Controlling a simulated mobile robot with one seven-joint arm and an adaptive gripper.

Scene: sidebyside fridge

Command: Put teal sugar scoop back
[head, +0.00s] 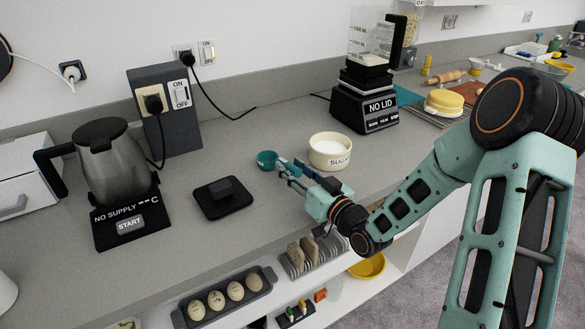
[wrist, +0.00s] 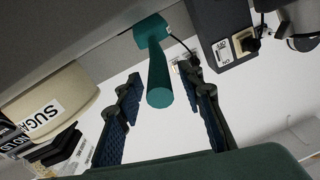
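The teal sugar scoop (head: 267,159) is on or just above the grey counter, left of the cream sugar tub (head: 329,157). Its handle points toward my gripper (head: 289,171). In the wrist view the scoop's round teal handle (wrist: 160,82) lies between the two blue-padded fingers of my gripper (wrist: 164,88), with a gap on both sides. My gripper is open and not visibly touching the handle. The tub, labelled SUGAR, also shows at the left of the wrist view (wrist: 62,92); white sugar fills it.
A small black scale-like pad (head: 222,198) lies left of the scoop. A kettle (head: 112,160) stands farther left, and a blender (head: 366,95) behind the tub. Below the counter edge are an egg tray (head: 226,299), a toast rack (head: 312,255) and a yellow bowl (head: 367,267).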

